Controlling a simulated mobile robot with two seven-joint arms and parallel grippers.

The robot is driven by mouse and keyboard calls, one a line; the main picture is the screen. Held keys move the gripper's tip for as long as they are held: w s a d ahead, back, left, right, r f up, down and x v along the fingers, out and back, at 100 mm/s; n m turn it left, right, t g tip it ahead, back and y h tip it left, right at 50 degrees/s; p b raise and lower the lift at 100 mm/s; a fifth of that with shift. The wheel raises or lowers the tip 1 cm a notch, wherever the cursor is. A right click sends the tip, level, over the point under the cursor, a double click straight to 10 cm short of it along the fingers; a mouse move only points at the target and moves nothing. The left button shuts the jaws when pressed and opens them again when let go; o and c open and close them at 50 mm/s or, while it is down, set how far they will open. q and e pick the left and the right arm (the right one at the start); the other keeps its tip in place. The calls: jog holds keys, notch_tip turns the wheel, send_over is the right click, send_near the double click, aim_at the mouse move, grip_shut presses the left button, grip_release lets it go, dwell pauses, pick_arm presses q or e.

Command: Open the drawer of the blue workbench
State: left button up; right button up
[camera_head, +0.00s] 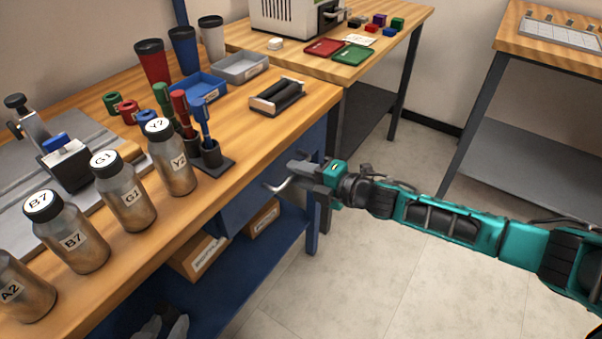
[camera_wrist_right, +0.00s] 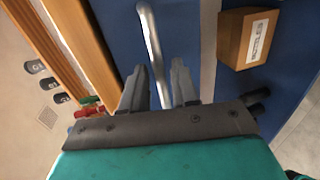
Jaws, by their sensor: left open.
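The blue workbench (camera_head: 318,150) has a wooden top and a blue drawer (camera_head: 238,205) under its front edge. The drawer front looks flush with the bench. A silver bar handle (camera_head: 274,188) stands out from it. My right gripper (camera_head: 298,178) is at the handle, its arm coming in from the right. In the right wrist view the handle (camera_wrist_right: 152,45) runs between the two fingers of this gripper (camera_wrist_right: 160,85), with a gap visible on each side. The fingers hide part of the handle. My left gripper does not show.
Bottles (camera_head: 128,195), cups (camera_head: 184,50) and a pen holder (camera_head: 212,157) stand on the benchtop. Cardboard boxes (camera_head: 197,254) sit on the lower shelf. A second table (camera_head: 405,30) stands behind. The floor (camera_head: 385,270) in front is clear.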

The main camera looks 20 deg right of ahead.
grip_shut()
pick_arm(q)
jog(key=shift+w, duration=0.1)
dwell(0.3)
